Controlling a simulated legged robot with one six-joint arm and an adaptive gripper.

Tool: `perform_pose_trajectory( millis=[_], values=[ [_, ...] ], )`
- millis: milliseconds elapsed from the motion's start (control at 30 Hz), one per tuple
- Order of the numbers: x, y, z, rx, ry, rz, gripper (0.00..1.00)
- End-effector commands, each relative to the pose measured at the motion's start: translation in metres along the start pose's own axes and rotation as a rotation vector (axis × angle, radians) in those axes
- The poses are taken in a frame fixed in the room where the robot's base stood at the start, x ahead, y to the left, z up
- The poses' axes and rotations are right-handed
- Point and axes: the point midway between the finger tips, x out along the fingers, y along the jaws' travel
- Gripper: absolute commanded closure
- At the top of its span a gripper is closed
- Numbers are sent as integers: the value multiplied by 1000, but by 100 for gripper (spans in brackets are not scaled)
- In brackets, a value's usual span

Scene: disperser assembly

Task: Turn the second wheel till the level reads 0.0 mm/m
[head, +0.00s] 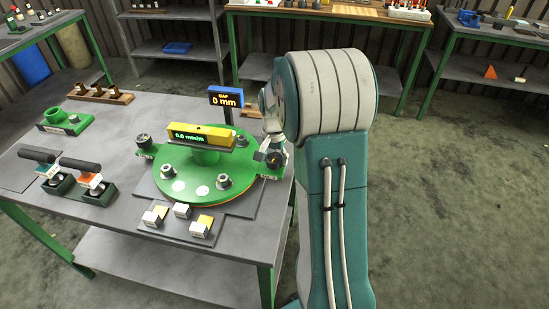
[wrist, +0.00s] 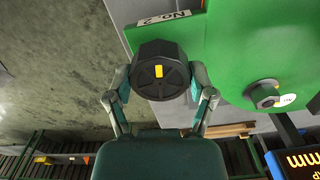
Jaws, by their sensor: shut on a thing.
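The second wheel, a black many-sided knob with a yellow mark (wrist: 160,68), sits beside a "NO 2" label at the edge of the green plate. In the head view this wheel (head: 274,159) is at the plate's right side, partly hidden by my gripper. My gripper (wrist: 161,84) has one finger on each side of the wheel and is shut on it. The yellow level (head: 209,130) lies across the middle of the round green plate (head: 230,182). Its display (head: 188,136) reads 0.0 mm/m.
A blue display (head: 226,99) behind the plate reads "GAP 0 mm". Another black wheel (head: 144,141) is at the plate's left.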

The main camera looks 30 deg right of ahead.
Motion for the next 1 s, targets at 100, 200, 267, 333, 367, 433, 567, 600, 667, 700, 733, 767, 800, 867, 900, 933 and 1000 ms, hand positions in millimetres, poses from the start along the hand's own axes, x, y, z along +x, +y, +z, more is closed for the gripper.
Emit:
perform_pose_trajectory(
  millis=[100, 200, 267, 333, 367, 433, 567, 600, 667, 700, 733, 767, 800, 867, 900, 933, 1000],
  values=[
    [2, 0, 1, 11, -4, 0, 77],
    [2, 0, 1, 15, -4, 0, 77],
    [2, 0, 1, 15, -4, 0, 77],
    [2, 0, 1, 15, -4, 0, 77],
    [2, 0, 1, 15, -4, 0, 77],
    [2, 0, 1, 15, -4, 1, 77],
    [2, 0, 1, 14, -4, 1, 0],
    [2, 0, 1, 14, -3, 1, 0],
    [1, 0, 1, 14, -3, 0, 0],
    [1, 0, 1, 14, -2, 0, 0],
    [1, 0, 1, 14, -2, 0, 0],
    [1, 0, 1, 14, -2, 0, 0],
    [1, 0, 0, 14, -2, 0, 0],
    [1, 0, 0, 14, -2, 0, 0],
    [1, 0, 0, 14, -1, 0, 0],
    [0, 0, 0, 14, -1, 0, 0],
    [-1, 0, 0, 14, 0, 0, 0]
  ],
)
